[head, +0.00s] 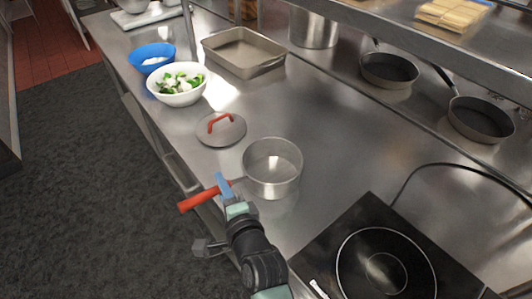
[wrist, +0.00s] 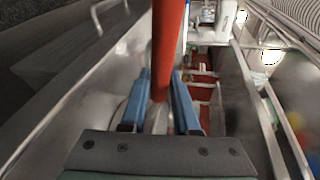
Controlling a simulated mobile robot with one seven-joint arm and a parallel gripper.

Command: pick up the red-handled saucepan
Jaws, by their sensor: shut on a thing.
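The saucepan (head: 272,182) is a silver metal pan with a red handle (head: 197,199), upright at the front of the steel counter in the head view. My gripper (head: 222,184) has its blue fingers shut on the handle, left of the pan body. In the wrist view the red handle (wrist: 168,45) runs between the two blue fingers. I cannot tell whether the pan's base touches the counter.
A lid (head: 221,131) with a red grip lies just behind the saucepan. A white bowl (head: 177,97) of vegetables, a blue bowl (head: 151,62) and a baking tray (head: 244,68) stand farther back. A black hob (head: 375,262) is at the front right. The counter's middle is clear.

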